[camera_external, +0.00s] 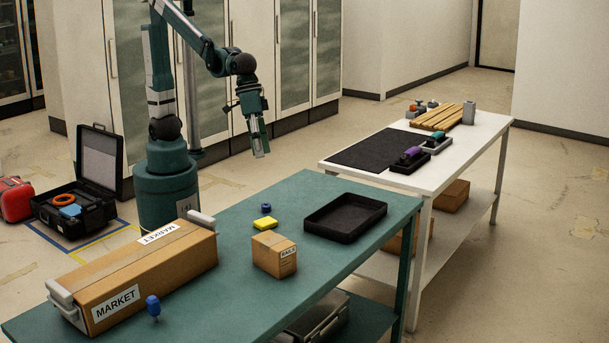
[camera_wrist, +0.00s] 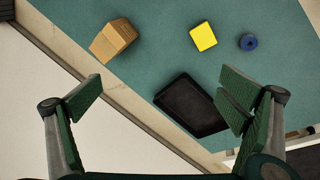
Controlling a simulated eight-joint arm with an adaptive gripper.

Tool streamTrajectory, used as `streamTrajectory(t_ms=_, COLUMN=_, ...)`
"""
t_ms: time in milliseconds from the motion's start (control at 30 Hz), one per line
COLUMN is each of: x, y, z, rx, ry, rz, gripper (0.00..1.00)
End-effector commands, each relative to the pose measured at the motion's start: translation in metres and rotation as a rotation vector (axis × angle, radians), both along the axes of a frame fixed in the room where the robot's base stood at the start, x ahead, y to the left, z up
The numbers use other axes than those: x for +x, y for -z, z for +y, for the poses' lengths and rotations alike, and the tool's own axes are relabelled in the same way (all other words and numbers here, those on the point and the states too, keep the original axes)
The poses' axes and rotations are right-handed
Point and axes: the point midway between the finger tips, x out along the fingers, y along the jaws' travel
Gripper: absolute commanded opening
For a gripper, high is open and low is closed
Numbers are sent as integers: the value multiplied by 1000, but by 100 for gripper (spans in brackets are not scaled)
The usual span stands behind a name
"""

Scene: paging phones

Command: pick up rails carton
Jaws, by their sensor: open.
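The rails carton (camera_external: 274,254) is a small brown box with a white label reading "RAILS" on the green table, in front of the black tray. It also shows in the wrist view (camera_wrist: 113,41) at the upper left, beyond my fingers. My gripper (camera_external: 259,147) hangs in the air behind the green table in the external view, apart from the carton. In the wrist view my gripper (camera_wrist: 165,98) has its two green-padded fingers spread wide, with nothing between them.
A black tray (camera_external: 346,235), a yellow block (camera_external: 265,224) and a blue roll (camera_external: 266,208) are near the carton. A long market carton (camera_external: 140,270) and a blue knob-like item (camera_external: 153,305) are at the left. A white table (camera_external: 460,150) stands behind right.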

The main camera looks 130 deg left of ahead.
Motion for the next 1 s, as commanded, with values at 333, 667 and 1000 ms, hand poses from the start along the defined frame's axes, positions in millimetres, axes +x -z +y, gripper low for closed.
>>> streamTrajectory(t_ms=333, x=47, y=16, z=-29, rx=-54, ry=-132, rz=87, gripper=96)
streamTrajectory(t_ms=667, x=87, y=42, z=-57, rx=-92, ry=-264, rz=170, gripper=96)
streamTrajectory(t_ms=1000, x=124, y=77, z=-88, rx=-120, ry=-401, rz=257, gripper=96)
